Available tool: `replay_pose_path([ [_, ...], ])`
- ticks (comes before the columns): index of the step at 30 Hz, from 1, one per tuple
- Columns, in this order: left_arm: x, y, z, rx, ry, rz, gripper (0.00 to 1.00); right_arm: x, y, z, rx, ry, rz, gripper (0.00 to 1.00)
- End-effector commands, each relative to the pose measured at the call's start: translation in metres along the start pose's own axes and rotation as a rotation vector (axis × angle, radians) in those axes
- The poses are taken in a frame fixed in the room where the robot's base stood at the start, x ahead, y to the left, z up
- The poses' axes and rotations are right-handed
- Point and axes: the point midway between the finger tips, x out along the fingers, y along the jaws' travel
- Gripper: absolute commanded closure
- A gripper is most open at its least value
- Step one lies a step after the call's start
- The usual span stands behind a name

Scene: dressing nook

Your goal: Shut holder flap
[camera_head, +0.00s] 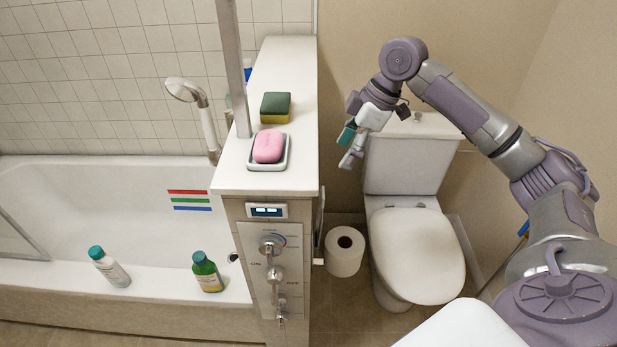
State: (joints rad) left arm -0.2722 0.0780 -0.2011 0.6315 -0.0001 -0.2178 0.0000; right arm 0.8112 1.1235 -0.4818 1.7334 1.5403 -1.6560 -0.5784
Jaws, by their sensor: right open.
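A white toilet paper roll (345,252) is at the right side of the tiled partition, low beside the toilet. A thin, light metal piece (320,225), which looks like the holder flap, stands raised against the partition above and left of the roll. It is seen almost edge-on, so its exact angle cannot be told. My right gripper (346,147) is open and empty. My left gripper is not in view.
The toilet (418,255), lid down, stands right of the roll. A pink soap (268,146) in a dish and a sponge (275,106) lie on the partition ledge (285,70). Two bottles stand at the bathtub (60,255) on the left. A vertical post rises from the ledge.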

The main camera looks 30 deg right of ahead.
Motion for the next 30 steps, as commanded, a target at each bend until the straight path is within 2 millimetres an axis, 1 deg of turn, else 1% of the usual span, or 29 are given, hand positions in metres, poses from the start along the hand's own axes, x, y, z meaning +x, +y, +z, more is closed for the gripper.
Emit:
replay_pose_path([
  [2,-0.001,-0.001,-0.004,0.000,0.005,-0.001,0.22,0.003,-0.001,0.000,-0.003,-0.003,-0.003,0.29],
  [4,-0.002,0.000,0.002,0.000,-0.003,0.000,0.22,0.010,-0.002,0.000,-0.002,-0.004,-0.005,0.29],
  [5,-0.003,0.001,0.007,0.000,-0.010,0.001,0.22,0.014,-0.002,0.000,-0.002,-0.003,-0.006,0.29],
  [8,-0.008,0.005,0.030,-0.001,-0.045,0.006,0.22,0.032,-0.002,0.000,-0.002,-0.003,-0.006,0.29],
  [9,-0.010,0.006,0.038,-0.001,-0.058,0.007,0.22,0.040,-0.002,0.000,-0.001,-0.003,-0.007,0.29],
  [12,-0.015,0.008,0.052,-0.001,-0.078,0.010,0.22,0.062,-0.002,-0.001,-0.001,-0.001,-0.007,0.29],
  [13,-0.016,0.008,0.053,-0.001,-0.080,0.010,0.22,0.069,-0.002,0.000,-0.001,-0.003,-0.006,0.29],
  [15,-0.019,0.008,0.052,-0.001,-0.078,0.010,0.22,0.084,-0.002,-0.001,-0.001,-0.002,-0.006,0.29],
  [17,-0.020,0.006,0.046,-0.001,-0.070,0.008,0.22,0.096,-0.002,0.000,0.000,-0.002,-0.006,0.29],
  [21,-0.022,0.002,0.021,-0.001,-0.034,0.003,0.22,0.118,-0.001,0.000,0.000,-0.001,-0.003,0.29],
  [24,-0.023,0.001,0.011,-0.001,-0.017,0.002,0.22,0.128,-0.001,0.000,-0.001,-0.001,-0.002,0.29],
  [27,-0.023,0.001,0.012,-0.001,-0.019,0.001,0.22,0.134,-0.001,0.000,0.000,-0.001,-0.001,0.29],
  [30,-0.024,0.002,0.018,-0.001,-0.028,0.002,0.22,0.137,-0.001,0.001,-0.001,-0.002,-0.001,0.29],
])
